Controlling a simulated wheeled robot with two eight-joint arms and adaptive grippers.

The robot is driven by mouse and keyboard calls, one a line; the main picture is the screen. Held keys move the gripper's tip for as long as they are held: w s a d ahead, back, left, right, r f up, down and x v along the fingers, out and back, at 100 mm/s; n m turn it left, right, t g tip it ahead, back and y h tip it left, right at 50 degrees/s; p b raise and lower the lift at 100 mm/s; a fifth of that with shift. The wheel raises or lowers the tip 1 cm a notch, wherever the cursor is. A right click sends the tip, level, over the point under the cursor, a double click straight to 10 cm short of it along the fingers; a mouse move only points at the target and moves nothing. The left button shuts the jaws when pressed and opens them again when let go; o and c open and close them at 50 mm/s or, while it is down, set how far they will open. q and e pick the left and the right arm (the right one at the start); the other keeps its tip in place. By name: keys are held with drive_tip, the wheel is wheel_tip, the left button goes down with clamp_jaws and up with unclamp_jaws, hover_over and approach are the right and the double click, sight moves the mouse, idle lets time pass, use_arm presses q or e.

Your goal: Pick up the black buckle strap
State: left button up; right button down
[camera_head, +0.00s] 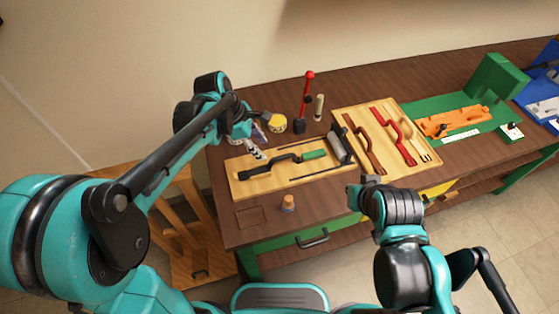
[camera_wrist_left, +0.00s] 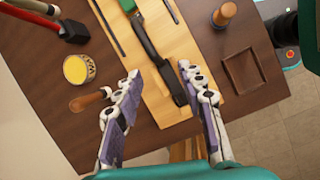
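The black buckle strap (camera_head: 272,163) lies on a light wooden tray (camera_head: 243,187), with a green part (camera_head: 314,154) at its far end. In the left wrist view the strap (camera_wrist_left: 148,42) runs down between my left fingertips. My left gripper (camera_head: 255,146) is open and empty. In its wrist view the gripper (camera_wrist_left: 158,71) has one finger on each side of the strap's near end, with gaps to both; its height above the strap is hard to tell. My right wrist (camera_head: 372,192) is at the table's front edge; its fingers are hidden.
A yellow tin (camera_head: 277,123) and a red-handled hammer (camera_head: 306,98) stand behind the tray. A wooden-topped peg (camera_head: 288,202) stands in front. Thin dark rods (camera_head: 318,174) lie beside the black strap.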

sight(282, 158)
use_arm(q)
drive_tip(key=w+d+f+n, duration=0.1)
drive_tip(key=f, duration=0.1)
drive_tip(key=w+d+f+n+g, duration=0.1)
drive_tip(key=d+n, duration=0.1)
drive_tip(key=w+d+f+n+h, duration=0.1)
drive_tip(key=f, duration=0.1)
drive_tip(key=shift+w+d+f+g, duration=0.2)
drive_tip(key=shift+f+g, duration=0.1)
drive_tip(key=shift+g, duration=0.1)
drive_tip(key=b+x, duration=0.2)
drive_tip(key=x, duration=0.3)
drive_tip(key=shift+w+f, duration=0.15)
drive_tip(key=shift+f, duration=0.2)
drive_tip(key=shift+r, duration=0.1)
clamp_jaws()
